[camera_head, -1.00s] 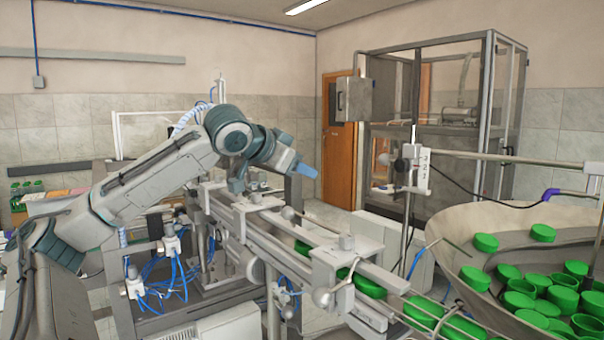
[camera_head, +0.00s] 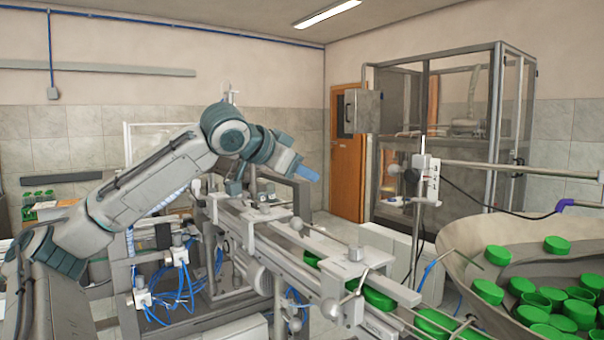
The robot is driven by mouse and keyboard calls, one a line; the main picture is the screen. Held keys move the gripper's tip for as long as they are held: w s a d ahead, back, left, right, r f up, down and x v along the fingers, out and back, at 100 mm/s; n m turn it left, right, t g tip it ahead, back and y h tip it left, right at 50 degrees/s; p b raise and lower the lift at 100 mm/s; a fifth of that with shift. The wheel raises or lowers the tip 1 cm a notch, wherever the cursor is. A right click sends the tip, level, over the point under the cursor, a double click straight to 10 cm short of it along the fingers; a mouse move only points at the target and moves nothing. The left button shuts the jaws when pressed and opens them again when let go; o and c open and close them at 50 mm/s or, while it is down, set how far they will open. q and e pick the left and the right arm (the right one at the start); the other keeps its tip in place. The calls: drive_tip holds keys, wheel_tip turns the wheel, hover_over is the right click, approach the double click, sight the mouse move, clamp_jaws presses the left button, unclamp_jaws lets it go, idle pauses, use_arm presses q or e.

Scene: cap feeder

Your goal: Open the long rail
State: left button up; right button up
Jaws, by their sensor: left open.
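The long rail (camera_head: 283,262) is the pale metal bar running along the cap chute, from the machine frame at centre left down toward the bowl at lower right. Clamp blocks with round knobs (camera_head: 355,254) sit on it. Green caps (camera_head: 376,299) lie in the chute beneath the rail. My left gripper (camera_head: 306,173) is at the end of the arm from the left, above the far end of the chute, apart from the rail as far as I can tell. It is open and looks empty; its blue tip points right. My right gripper is not in view.
A wide feeder bowl (camera_head: 462,238) with several green caps stands at the right. A sensor post (camera_head: 421,190) rises beside the chute. Blue hoses and valves (camera_head: 140,299) hang on the frame below my left arm. A glazed metal cabinet (camera_head: 497,130) stands behind.

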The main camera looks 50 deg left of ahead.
use_arm(q)
drive_tip(key=b+v, duration=0.2)
drive_tip(key=v, duration=0.7)
drive_tip(key=shift+s, duration=0.3)
